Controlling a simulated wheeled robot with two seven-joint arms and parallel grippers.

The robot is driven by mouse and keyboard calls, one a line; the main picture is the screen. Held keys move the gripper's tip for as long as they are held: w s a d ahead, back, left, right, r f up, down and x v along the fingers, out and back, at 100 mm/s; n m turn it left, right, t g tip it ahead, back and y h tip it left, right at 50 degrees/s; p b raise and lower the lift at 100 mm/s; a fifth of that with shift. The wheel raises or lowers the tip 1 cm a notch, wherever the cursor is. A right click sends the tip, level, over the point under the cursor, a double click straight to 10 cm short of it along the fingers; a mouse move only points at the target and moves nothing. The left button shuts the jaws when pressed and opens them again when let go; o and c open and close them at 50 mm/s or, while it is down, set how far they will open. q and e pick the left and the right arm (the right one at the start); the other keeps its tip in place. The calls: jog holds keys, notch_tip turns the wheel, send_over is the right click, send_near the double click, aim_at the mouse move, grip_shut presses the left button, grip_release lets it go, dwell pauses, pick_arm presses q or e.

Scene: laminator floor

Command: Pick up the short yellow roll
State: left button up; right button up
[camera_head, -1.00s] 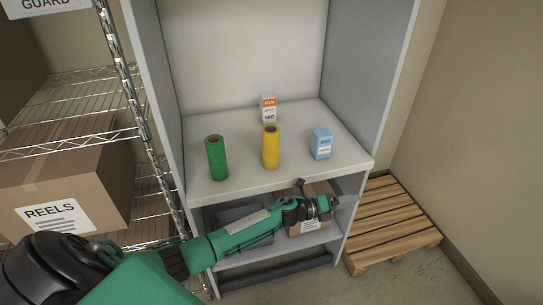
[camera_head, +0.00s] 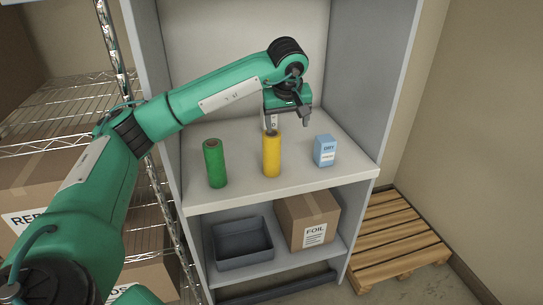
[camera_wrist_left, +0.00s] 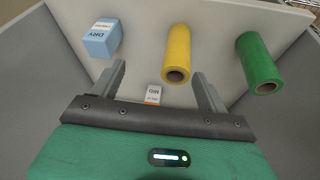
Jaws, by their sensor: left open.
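The yellow roll (camera_head: 272,158) stands upright on the cabinet's upper shelf, between a green roll and a blue box. It also shows in the left wrist view (camera_wrist_left: 178,50), its hollow end toward the camera. My left gripper (camera_head: 288,122) is open and empty, just above and behind the roll's top in the head view. In the left wrist view the gripper (camera_wrist_left: 160,72) has its fingers apart, and the roll's end appears between them, nearer the right finger. I cannot tell whether the fingers reach around it. My right gripper is in neither view.
The green roll (camera_head: 215,163) stands to the left and the blue box (camera_head: 325,151) to the right. A small white and orange box (camera_wrist_left: 153,94) is behind the gripper. Cabinet walls flank the shelf. Below are a grey bin (camera_head: 243,250) and a FOIL carton (camera_head: 308,222).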

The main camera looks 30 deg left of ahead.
aim_at(272, 136)
pick_arm(q)
jog(key=shift+y, duration=0.6)
jog(key=a+f, duration=0.1)
jog(key=w+a+f, duration=0.1)
jog(key=a+f, duration=0.3)
jog(key=shift+w+a+p, duration=0.2)
jog(key=shift+w+p, duration=0.15)
jog(key=shift+p+x, duration=0.65)
jog(key=shift+x, duration=2.45)
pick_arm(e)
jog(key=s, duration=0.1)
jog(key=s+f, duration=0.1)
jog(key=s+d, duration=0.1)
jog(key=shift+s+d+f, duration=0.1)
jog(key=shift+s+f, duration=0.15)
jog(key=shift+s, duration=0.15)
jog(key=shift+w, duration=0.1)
pick_arm(q)
jog(key=c, duration=1.5)
jog(key=shift+c, duration=0.6)
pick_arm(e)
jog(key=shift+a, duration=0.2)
